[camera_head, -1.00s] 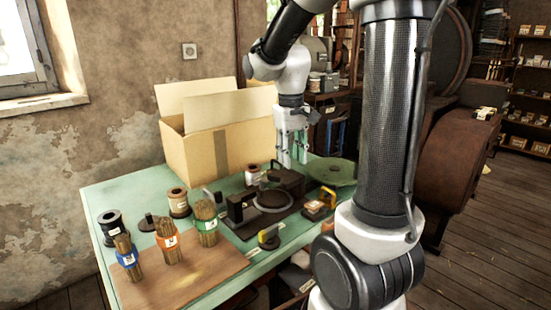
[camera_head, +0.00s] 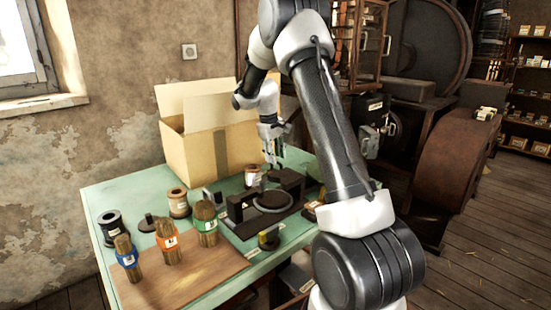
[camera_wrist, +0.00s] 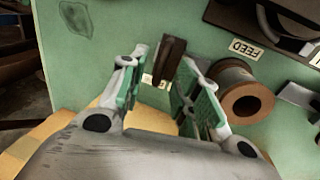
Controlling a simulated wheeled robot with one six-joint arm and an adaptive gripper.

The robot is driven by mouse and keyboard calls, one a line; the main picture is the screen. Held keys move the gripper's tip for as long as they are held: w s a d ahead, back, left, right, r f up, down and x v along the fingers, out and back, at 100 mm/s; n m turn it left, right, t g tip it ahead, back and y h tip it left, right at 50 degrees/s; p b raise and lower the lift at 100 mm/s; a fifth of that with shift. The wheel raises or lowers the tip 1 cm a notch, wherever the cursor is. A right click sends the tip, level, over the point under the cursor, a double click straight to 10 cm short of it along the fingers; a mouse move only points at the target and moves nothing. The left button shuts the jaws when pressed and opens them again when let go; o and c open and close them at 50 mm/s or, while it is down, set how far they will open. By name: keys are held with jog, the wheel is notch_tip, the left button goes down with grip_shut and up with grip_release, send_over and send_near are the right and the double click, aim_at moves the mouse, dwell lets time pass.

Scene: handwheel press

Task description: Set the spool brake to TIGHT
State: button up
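My gripper (camera_head: 273,160) hangs over the back of the green table, beside the cardboard box. In the wrist view my gripper (camera_wrist: 163,62) is open, its green-padded fingers apart. A dark brown upright piece (camera_wrist: 172,58), perhaps the spool brake lever, shows between the fingertips; I cannot tell whether either finger touches it. A small white label (camera_wrist: 150,81) below it is mostly hidden, so its setting is unreadable. A copper-coloured spool (camera_wrist: 238,92) lies just right of the right finger; a spool also stands near my gripper in the head view (camera_head: 253,176).
A dark press base (camera_head: 240,212) with a round ring stands in front of my gripper. A label reading FEED (camera_wrist: 246,49) is near it. The cardboard box (camera_head: 200,155) is close on the left. Several brushes, one green-banded (camera_head: 207,226), stand at the front left.

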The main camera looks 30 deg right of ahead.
jog(key=shift+d+f, duration=0.1)
jog(key=shift+f, duration=0.6)
grip_shut()
jog(key=shift+s+a, duration=0.25)
jog(key=shift+a, duration=0.95)
jog(key=shift+s+a, duration=0.25)
jog(key=shift+a, duration=0.9)
grip_release()
jog(key=shift+a, duration=0.15)
